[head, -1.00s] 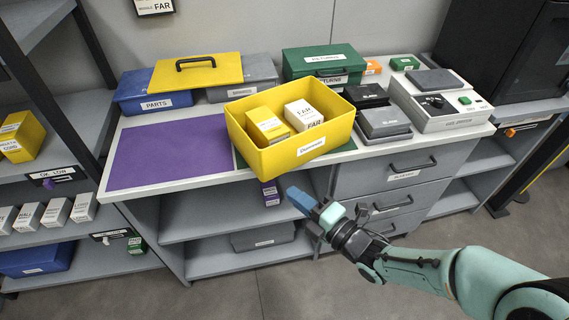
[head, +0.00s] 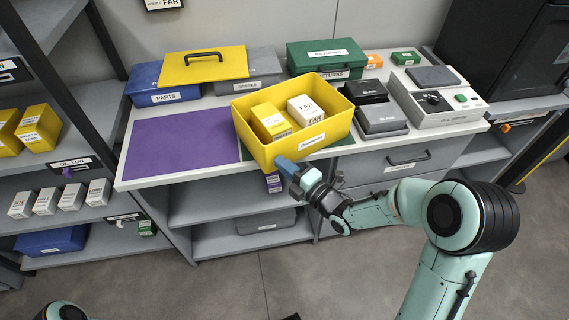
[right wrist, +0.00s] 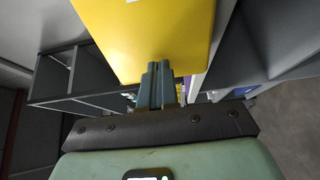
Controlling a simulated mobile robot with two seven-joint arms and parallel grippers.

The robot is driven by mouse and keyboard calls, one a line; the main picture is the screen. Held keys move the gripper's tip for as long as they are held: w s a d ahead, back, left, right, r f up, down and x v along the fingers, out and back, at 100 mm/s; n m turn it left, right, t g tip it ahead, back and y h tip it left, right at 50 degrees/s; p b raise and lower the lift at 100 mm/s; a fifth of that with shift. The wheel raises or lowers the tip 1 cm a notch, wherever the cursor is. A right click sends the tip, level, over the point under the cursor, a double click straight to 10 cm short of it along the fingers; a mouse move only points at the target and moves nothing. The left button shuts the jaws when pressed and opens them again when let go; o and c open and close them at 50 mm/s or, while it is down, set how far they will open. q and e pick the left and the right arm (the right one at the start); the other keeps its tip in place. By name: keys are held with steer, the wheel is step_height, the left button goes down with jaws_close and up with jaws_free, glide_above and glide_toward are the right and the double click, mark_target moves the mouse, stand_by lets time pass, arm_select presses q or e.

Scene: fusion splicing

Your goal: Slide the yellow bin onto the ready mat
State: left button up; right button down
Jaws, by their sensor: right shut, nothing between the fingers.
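The yellow bin (head: 290,145) is open-topped and stands slightly turned at the table's front edge, its near left corner reaching over the edge. It holds a yellow box (head: 270,121) and a white box (head: 306,110). Part of a green mat (head: 343,148) shows under and beside it. A bare purple mat (head: 180,147) lies to its left. I cannot read which mat is the ready one. My right gripper (head: 280,163) is shut and empty at the bin's near wall. In the right wrist view its fingertips (right wrist: 159,66) overlap the yellow wall; contact is unclear. My left gripper is out of view.
Behind the mats stand a blue parts bin (head: 160,88), a yellow lid (head: 204,66) with a black handle, and a green bin (head: 327,56). Grey devices (head: 380,119) and a splicer-like unit (head: 437,104) are close on the right. The purple mat is clear.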

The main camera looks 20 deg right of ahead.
mark_target(287, 153)
steer(key=w+b, duration=0.1)
steer(key=w+d+b, duration=0.1)
steer(key=w, duration=0.1)
steer(key=w+d+b, duration=0.1)
steer(key=b, duration=0.1)
steer(key=shift+w+d+f, duration=0.15)
steer(key=shift+w, duration=0.05)
steer(key=shift+w+d, duration=0.15)
steer(key=shift+w, duration=0.2)
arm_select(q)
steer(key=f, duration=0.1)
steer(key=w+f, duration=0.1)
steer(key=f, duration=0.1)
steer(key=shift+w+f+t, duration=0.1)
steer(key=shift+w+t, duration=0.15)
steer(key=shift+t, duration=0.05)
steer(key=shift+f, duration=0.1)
